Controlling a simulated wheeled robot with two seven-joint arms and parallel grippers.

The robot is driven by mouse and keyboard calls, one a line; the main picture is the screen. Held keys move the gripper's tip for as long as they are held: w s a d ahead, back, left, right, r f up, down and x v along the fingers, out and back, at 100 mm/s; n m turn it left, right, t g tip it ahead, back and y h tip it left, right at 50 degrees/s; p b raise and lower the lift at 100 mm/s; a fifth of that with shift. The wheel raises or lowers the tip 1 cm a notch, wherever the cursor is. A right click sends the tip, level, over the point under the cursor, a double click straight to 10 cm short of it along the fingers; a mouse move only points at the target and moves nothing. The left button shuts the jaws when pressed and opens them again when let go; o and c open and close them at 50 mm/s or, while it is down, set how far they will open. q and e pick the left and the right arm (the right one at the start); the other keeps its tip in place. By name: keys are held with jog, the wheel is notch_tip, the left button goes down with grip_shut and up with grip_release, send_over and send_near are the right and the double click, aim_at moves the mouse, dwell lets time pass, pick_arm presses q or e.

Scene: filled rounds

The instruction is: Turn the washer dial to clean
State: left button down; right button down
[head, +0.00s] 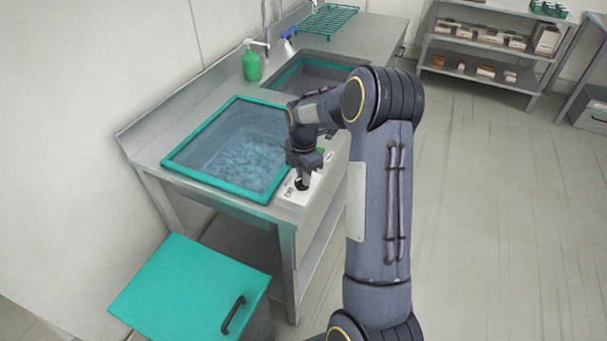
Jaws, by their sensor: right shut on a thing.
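The washer is a basin (205,150) with a teal rim and bluish liquid, set in a steel counter. A pale control panel (289,196) lies along its front right edge, with small labels and a green mark (321,151). My right gripper (302,183) points down at the panel and is shut on a small dark thing there, which I take to be the dial. The gripper hides most of the dial, so its setting cannot be read. My left gripper is not in view.
A green soap bottle (251,64) and a blue-handled item (289,38) stand behind the basin. A sink (318,74) and a green rack (325,20) lie farther back. A teal-topped cabinet (180,290) stands in front. The floor to the right is clear up to the shelves (488,48).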

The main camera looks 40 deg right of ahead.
jog(key=m+b, duration=0.1)
jog(key=m, duration=0.4)
jog(key=shift+b, duration=0.4)
jog(key=m+b, duration=0.1)
jog(key=m, duration=0.5)
jog(key=shift+s+a, duration=0.1)
jog(key=shift+s, duration=0.05)
jog(key=m, duration=0.6)
jog(key=shift+a+r+m+b, duration=0.1)
jog(key=shift+m+b, duration=0.2)
jog(key=shift+b, duration=0.1)
jog(key=m, duration=0.6)
jog(key=shift+a, duration=0.1)
jog(key=shift+m, duration=0.3)
jog(key=c, duration=1.4)
grip_release()
jog(key=shift+o, duration=0.2)
